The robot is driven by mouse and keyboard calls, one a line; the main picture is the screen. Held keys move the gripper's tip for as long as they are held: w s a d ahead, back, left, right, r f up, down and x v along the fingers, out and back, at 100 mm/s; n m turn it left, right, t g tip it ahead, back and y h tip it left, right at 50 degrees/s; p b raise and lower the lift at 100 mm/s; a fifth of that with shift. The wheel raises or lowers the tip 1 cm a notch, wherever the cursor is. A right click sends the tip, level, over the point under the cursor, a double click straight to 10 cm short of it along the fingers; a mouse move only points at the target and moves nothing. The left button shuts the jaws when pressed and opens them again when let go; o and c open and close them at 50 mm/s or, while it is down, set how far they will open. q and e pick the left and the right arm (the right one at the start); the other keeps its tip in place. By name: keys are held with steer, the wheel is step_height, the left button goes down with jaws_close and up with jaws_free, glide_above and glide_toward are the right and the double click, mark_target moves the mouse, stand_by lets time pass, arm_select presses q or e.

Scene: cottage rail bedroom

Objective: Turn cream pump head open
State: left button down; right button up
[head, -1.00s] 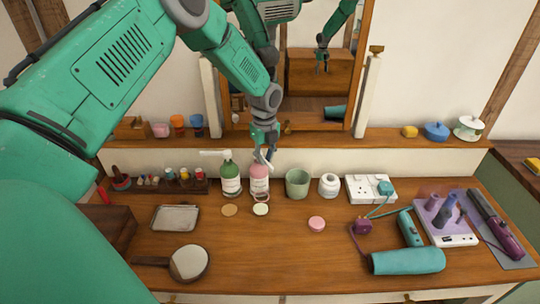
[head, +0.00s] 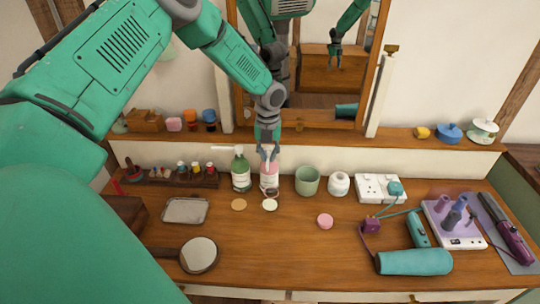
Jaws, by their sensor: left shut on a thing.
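A pink pump bottle (head: 269,180) with a pale label stands upright at the back of the wooden dresser top. My left gripper (head: 268,155) comes down from above and is shut on the pump head of the pink bottle. The fingers hide most of that pump head, so which way its spout points is hard to tell. A green pump bottle (head: 241,174) stands close on the left, its white spout pointing left. My right gripper is not directly in view; a small green arm with a gripper shows only as a reflection in the mirror.
A green cup (head: 307,181) and a white jar (head: 339,184) stand right of the pink bottle. Small round lids (head: 270,205) lie in front. A hand mirror (head: 199,255), a tray (head: 185,210) and a teal hair dryer (head: 414,262) lie nearer. The front middle is clear.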

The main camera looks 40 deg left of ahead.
mark_target(268, 155)
arm_select(q)
steer(key=shift+w+a+r, duration=0.15)
steer(key=shift+w+a, duration=0.05)
steer(key=shift+w, duration=0.1)
steer(key=c, duration=1.6)
jaws_free()
steer(key=shift+c, duration=0.2)
steer(key=shift+a+f, duration=0.2)
steer(key=shift+f, duration=0.1)
steer(key=shift+r, duration=0.25)
step_height(268, 155, up, 11)
steer(key=shift+w+a, duration=0.15)
steer(key=shift+a, duration=0.05)
arm_select(e)
steer(key=shift+a+r, duration=0.1)
steer(key=shift+a, duration=0.2)
arm_select(q)
steer(key=shift+d+r, duration=0.15)
steer(key=shift+d, duration=0.05)
arm_select(e)
steer(key=shift+w+d, duration=0.1)
steer(key=shift+w, duration=0.05)
arm_select(q)
steer(key=shift+d, duration=0.1)
